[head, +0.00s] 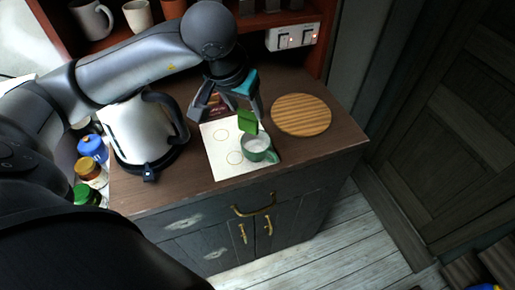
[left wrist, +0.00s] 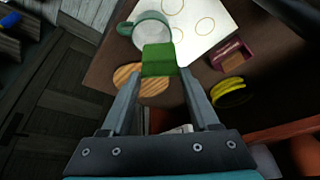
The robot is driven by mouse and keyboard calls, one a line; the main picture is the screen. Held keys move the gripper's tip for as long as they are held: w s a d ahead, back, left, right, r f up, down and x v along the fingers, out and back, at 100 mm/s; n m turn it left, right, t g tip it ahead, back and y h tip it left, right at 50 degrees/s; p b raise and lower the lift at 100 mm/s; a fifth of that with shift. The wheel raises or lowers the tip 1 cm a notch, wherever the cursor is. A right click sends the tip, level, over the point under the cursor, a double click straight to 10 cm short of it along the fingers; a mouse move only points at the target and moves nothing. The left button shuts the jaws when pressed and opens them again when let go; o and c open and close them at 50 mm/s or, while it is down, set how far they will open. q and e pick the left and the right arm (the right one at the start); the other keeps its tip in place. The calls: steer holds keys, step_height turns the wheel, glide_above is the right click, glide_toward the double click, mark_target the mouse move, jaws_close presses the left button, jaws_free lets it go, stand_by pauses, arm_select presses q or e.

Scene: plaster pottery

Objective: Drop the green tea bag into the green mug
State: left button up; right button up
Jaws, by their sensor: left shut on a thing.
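My left gripper (head: 232,106) is above the counter, shut on the green tea bag (head: 247,121). In the left wrist view the tea bag (left wrist: 158,58) sits at the tips of the two fingers. The green mug (head: 257,149) stands upright on a white sheet, with a pale inside. In the head view the tea bag hangs just above the mug's far rim and partly overlaps it. In the left wrist view the mug (left wrist: 146,27) is partly hidden behind the tea bag. My right gripper is not in view.
The white sheet (head: 222,163) has ring marks. A round wooden board (head: 301,115) lies right of the mug, and a kettle (head: 140,133) stands left. A dark red box (left wrist: 231,55) and a yellow round thing (left wrist: 232,93) are near the gripper. Jars stand at far left.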

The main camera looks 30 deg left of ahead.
arm_select(q)
steer(key=o, duration=0.7)
steer(key=v, duration=1.5)
steer(key=shift+r+p, duration=0.15)
steer(key=shift+p, duration=0.15)
